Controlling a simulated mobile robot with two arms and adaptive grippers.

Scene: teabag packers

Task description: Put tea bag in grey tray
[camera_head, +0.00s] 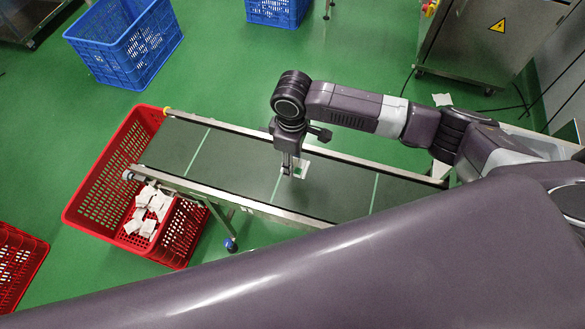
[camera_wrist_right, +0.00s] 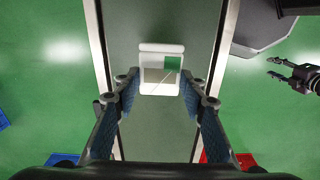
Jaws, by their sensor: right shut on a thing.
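A white tea bag with a green patch (camera_head: 301,168) is at the belt of the conveyor. My right gripper (camera_head: 287,168) points down over the belt and is shut on the tea bag. In the right wrist view, the tea bag (camera_wrist_right: 161,62) sits between the fingertips of my right gripper (camera_wrist_right: 161,84), its sides touching them. Whether it is lifted off the belt is hard to tell. My left gripper (camera_wrist_right: 276,68) shows at the right of the right wrist view with its fingers apart and empty. I cannot clearly make out a grey tray.
The dark conveyor belt (camera_head: 235,160) has metal side rails. A red crate (camera_head: 100,165) with several white packets stands at its left end. Blue crates (camera_head: 125,45) stand behind on the green floor. A steel machine (camera_head: 490,40) stands at the back right.

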